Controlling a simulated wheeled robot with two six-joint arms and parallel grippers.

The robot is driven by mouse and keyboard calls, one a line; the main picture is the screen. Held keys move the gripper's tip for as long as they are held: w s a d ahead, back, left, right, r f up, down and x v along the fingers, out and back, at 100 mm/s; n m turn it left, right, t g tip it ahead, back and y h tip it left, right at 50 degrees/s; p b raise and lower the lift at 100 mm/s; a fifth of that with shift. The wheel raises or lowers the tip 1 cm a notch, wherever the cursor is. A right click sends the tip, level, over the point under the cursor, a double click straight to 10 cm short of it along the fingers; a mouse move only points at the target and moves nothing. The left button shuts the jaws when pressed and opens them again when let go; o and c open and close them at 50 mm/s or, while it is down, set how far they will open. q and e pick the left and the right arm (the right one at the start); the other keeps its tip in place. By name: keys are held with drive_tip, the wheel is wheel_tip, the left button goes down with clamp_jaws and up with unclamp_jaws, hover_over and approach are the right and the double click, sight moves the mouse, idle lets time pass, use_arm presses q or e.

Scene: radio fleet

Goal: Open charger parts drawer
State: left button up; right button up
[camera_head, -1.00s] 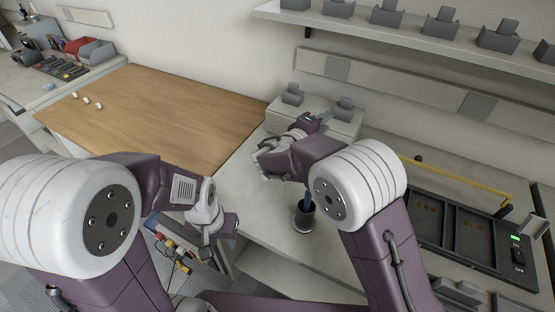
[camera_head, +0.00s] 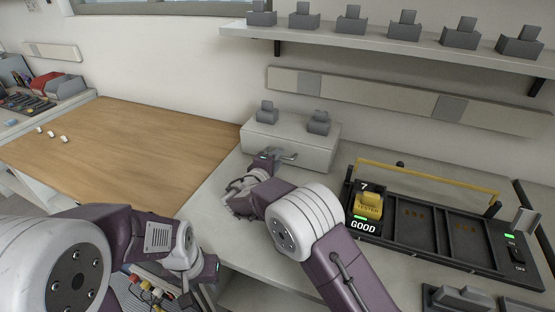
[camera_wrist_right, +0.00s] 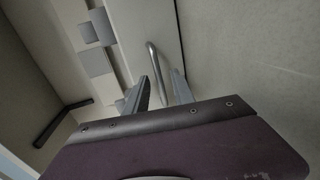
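The parts drawer unit is a pale grey box (camera_head: 290,147) on the counter against the wall, with its front closed. A metal bar handle (camera_head: 288,156) is on its front; the handle also shows in the right wrist view (camera_wrist_right: 155,70). My right gripper (camera_head: 267,160) is in front of the unit, near the handle.
Two grey charger stands (camera_head: 267,112) sit on the drawer unit. A black test tray (camera_head: 440,228) with a yellow block (camera_head: 369,205) and a yellow bar is on the right. A shelf (camera_head: 390,42) with several chargers hangs above. The wooden worktop (camera_head: 130,145) is mostly clear.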

drive_tip(key=shift+w+d, duration=0.15)
drive_tip(key=shift+w, duration=0.05)
clamp_jaws()
idle(1.3)
